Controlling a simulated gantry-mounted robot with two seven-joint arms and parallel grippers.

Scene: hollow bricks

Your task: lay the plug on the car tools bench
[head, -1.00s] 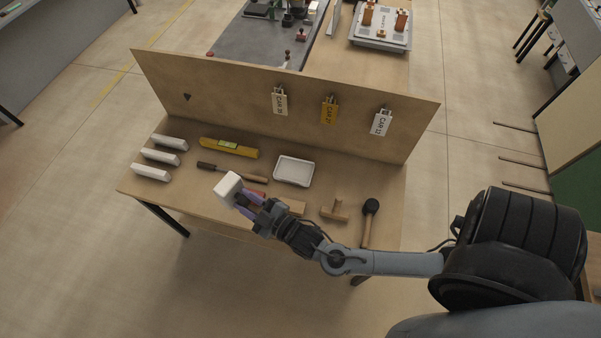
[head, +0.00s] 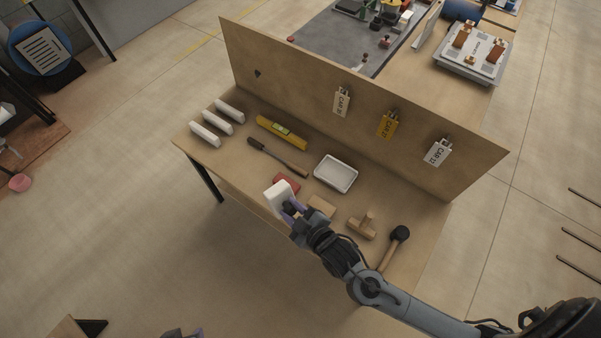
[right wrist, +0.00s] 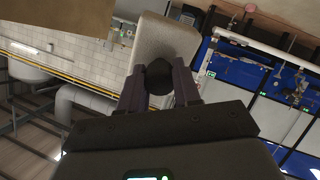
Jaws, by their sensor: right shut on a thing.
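The plug (head: 279,194), a white block, is in my right gripper (head: 291,208), whose purple fingers are shut on its near end. In the head view it shows over the front part of the car tools bench (head: 240,173), beside a red item. I cannot tell if it touches the bench top. In the right wrist view the plug (right wrist: 165,48) is a pale grey block beyond the fingers (right wrist: 158,88). The tip of my left gripper (head: 183,333) just shows at the bottom edge of the head view; its jaws are not clear.
On the bench lie white blocks (head: 217,123), a yellow level (head: 281,132), a file (head: 277,157), a white tray (head: 336,174), a red item (head: 287,182), a wooden block (head: 322,205), a wooden tool (head: 362,226) and a mallet (head: 394,247). A backboard with tags (head: 388,124) stands behind.

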